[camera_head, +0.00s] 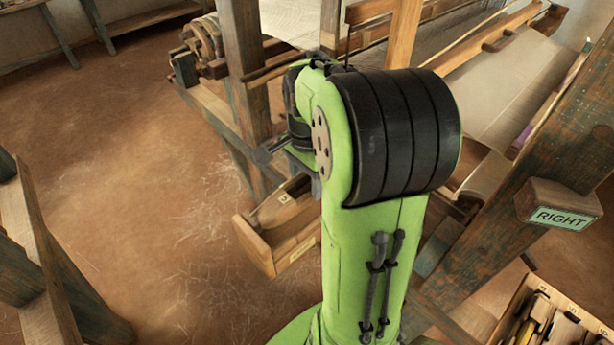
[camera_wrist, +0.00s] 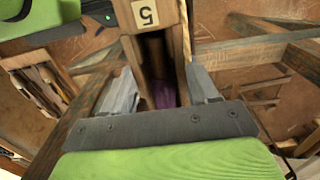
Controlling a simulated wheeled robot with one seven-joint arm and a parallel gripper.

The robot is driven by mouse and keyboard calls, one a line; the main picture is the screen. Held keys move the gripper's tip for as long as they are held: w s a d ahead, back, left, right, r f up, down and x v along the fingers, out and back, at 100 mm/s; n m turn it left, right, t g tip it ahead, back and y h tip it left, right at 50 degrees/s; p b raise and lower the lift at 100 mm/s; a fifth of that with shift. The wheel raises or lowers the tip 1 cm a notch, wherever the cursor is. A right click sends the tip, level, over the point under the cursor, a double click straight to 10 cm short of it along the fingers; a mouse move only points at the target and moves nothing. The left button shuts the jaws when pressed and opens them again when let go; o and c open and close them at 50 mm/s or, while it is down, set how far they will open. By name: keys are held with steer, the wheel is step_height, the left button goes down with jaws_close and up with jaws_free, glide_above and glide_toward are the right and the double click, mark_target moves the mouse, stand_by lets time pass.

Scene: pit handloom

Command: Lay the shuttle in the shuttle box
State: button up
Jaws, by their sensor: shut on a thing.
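The shuttle box (camera_head: 262,248) is an open wooden trough with a small pale tag on its side, left of my arm in the head view. In the wrist view the tag reads 5 and the box (camera_wrist: 133,48) runs up from between my fingers. My gripper (camera_wrist: 162,92) is shut on what looks like the shuttle (camera_wrist: 165,96). Only a purple and dark part of it shows, low in the dark gap between the box walls. Most of the shuttle is hidden, and I cannot tell whether it touches the box floor. My arm hides the fingertips in the head view.
A thick wooden post (camera_head: 545,165) with a RIGHT sign (camera_head: 558,217) stands at the right. The loom's pale cloth (camera_head: 510,90) is behind. A tool tray (camera_head: 502,330) sits at the lower right. Loom uprights (camera_head: 243,80) rise behind my arm.

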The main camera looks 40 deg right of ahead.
steer(key=shift+a+f+b, duration=0.1)
steer(key=shift+f+b, duration=1.85)
steer(key=shift+f, duration=0.75)
steer(key=o, duration=1.3)
steer(key=shift+s, duration=0.1)
step_height(320, 180, up, 8)
steer(key=p, duration=0.7)
steer(key=shift+r, duration=0.15)
